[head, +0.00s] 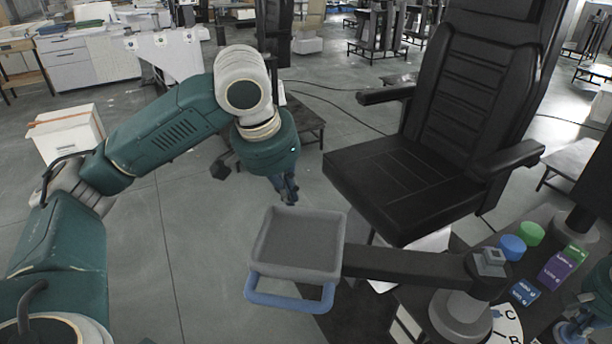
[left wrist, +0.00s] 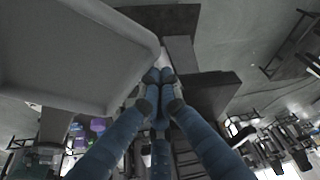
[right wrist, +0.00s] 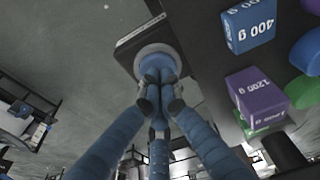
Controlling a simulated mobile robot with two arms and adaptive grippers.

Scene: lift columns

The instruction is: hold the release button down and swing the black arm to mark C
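The black arm (head: 405,265) reaches left from a grey pivot column (head: 465,312). At its far end are a grey tray (head: 300,240) and a blue handle bar (head: 290,295). A white dial at the column's foot shows mark C (head: 509,315) and B. My left gripper (head: 289,193) has its fingers together, empty, just behind the tray; the tray (left wrist: 70,60) fills the upper left of the left wrist view.
A black chair (head: 400,180) stands behind the arm. On the dark bench are blue (head: 524,293), purple (head: 556,268) and green (head: 576,253) weight blocks, plus blue (head: 512,247) and green (head: 531,234) round pieces. Open floor (head: 200,260) lies left of the tray.

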